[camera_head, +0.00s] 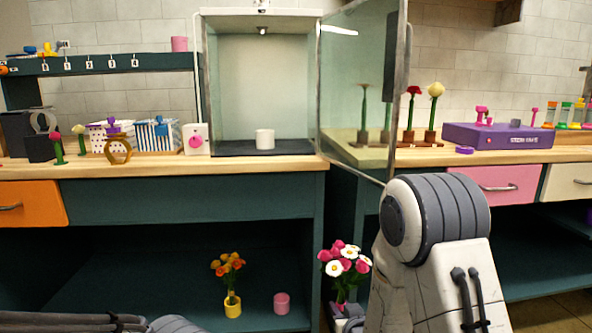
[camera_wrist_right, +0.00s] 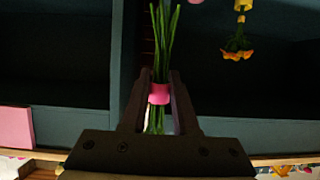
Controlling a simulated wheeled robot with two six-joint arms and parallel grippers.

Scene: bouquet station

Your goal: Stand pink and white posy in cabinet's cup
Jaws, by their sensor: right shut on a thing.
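The pink and white posy (camera_head: 345,262) is held upright at the lower middle of the head view, in front of the workbench. My right gripper (camera_wrist_right: 160,92) is shut on its green stems at the pink band (camera_wrist_right: 159,94), as the right wrist view shows. In the head view that gripper is mostly hidden behind my right arm. The white cup (camera_head: 265,139) stands inside the glass cabinet (camera_head: 262,85), on its dark floor. The cabinet's glass door (camera_head: 357,80) is swung open to the right. My left arm shows at the bottom left, but its gripper is out of view.
The open door juts over the counter edge above the posy. A yellow vase of orange flowers (camera_head: 232,304) and a pink cup (camera_head: 282,303) stand on the lower shelf. A white card with a pink dot (camera_head: 196,139) stands left of the cabinet. Stand-held flowers (camera_head: 434,91) are to the right.

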